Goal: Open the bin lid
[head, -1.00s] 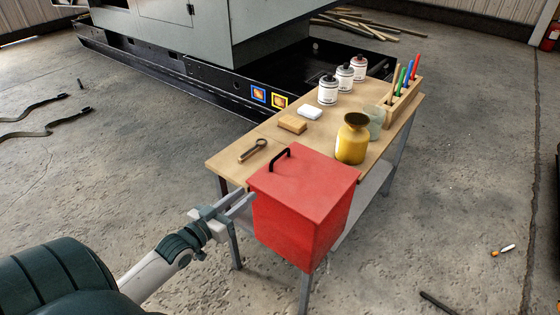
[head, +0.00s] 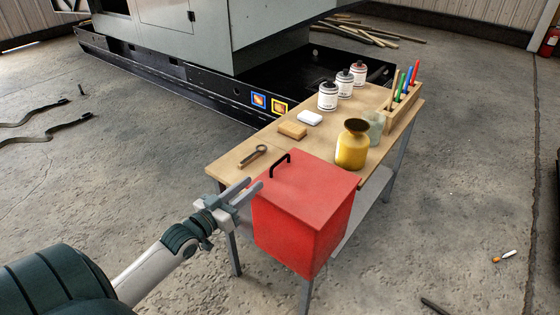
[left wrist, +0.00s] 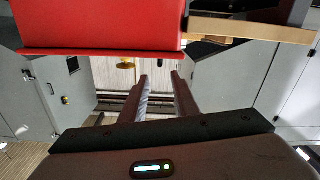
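The red bin (head: 300,232) stands at the near end of the workbench, with its flat red lid (head: 315,187) down. A black handle (head: 280,164) stands on the lid's left part. My left gripper (head: 251,190) is beside the bin's left side, near the lid's edge, with its two fingers apart and nothing between them. In the left wrist view the red bin (left wrist: 100,25) fills the upper left, and the fingers of my left gripper (left wrist: 159,80) point past it, apart. My right gripper is not in view.
The wooden workbench (head: 225,166) carries a wrench (head: 253,155), a tan block (head: 293,130), a white block (head: 310,118), several jars, a yellow vase (head: 352,147) and a pen holder (head: 402,106). A large grey machine (head: 270,30) stands behind.

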